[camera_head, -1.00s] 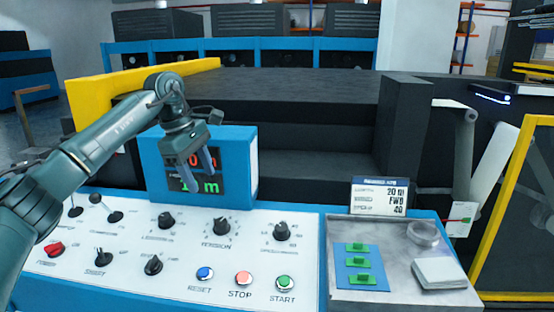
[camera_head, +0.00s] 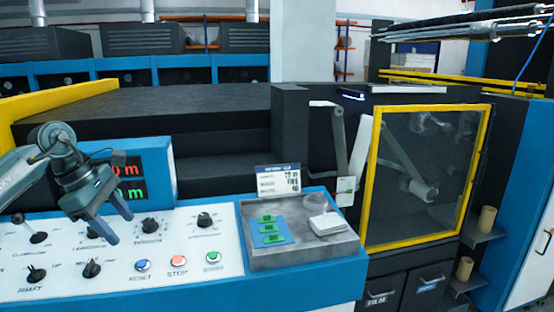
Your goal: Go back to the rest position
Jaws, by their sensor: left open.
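My left gripper (camera_head: 118,222) is in the left part of the head view, fingers pointing down and apart, with nothing between them. It hangs over the white control panel (camera_head: 200,262), in front of the blue display box (camera_head: 160,160) with red and green digits, and partly covers it. The panel carries black knobs, a blue RESET button (camera_head: 143,265), a red STOP button (camera_head: 179,261) and a green START button (camera_head: 213,257). My right gripper is not in view.
A grey tray (camera_head: 340,242) right of the panel holds a blue card with green pieces (camera_head: 270,232), a clear round dish and a white pad (camera_head: 327,224). A small sign (camera_head: 278,179) stands behind it. A yellow-framed clear door (camera_head: 375,170) covers rollers at right.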

